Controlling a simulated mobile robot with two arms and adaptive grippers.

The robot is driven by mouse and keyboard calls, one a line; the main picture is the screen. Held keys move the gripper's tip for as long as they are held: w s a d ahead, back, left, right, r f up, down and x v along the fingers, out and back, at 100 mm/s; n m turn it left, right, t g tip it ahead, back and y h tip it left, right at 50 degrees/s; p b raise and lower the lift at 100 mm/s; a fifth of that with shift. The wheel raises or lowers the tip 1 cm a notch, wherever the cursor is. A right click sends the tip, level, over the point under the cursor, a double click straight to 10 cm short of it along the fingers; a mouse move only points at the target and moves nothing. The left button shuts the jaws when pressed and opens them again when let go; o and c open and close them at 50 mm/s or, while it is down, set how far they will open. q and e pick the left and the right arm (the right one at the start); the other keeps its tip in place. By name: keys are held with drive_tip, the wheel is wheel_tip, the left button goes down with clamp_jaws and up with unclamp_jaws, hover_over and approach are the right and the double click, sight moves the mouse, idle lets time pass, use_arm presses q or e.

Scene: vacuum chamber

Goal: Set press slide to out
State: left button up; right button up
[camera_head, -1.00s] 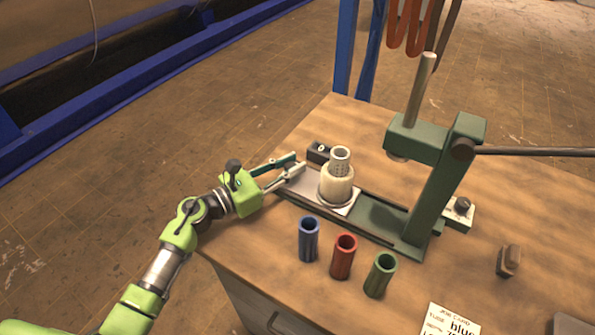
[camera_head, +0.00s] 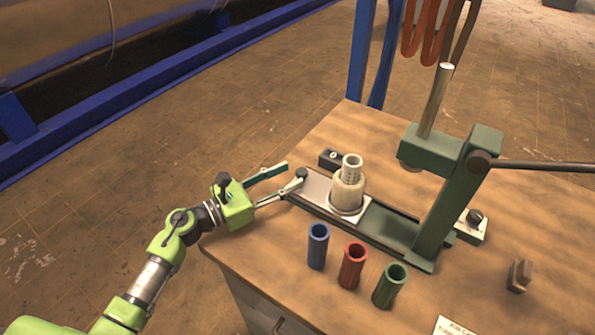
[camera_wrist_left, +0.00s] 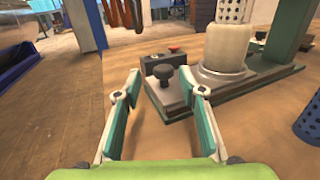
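The press slide is a pale metal plate (camera_head: 314,186) with a dark knob (camera_head: 302,174) at its left end. It sits at the left end of the green press's rail (camera_head: 385,228), well clear of the ram (camera_head: 411,163). A cream round fixture (camera_head: 347,191) with a perforated top stands upright on the plate. My left gripper (camera_head: 292,175) is open and empty at the knob end. In the left wrist view the knob (camera_wrist_left: 163,76) shows ahead of the open fingers (camera_wrist_left: 158,82), apart from them. My right gripper is out of view.
Blue (camera_head: 317,246), red (camera_head: 352,265) and green (camera_head: 390,287) tubes stand in front of the rail. A small black box (camera_head: 331,160) is behind the plate. The press lever (camera_head: 545,166) reaches right. A brown block (camera_head: 519,276) lies at the right. Floor left of the bench is free.

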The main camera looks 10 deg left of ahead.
use_arm(q)
drive_tip(key=v, duration=0.7)
drive_tip(key=shift+s+a, duration=0.25)
drive_tip(key=shift+a, duration=0.05)
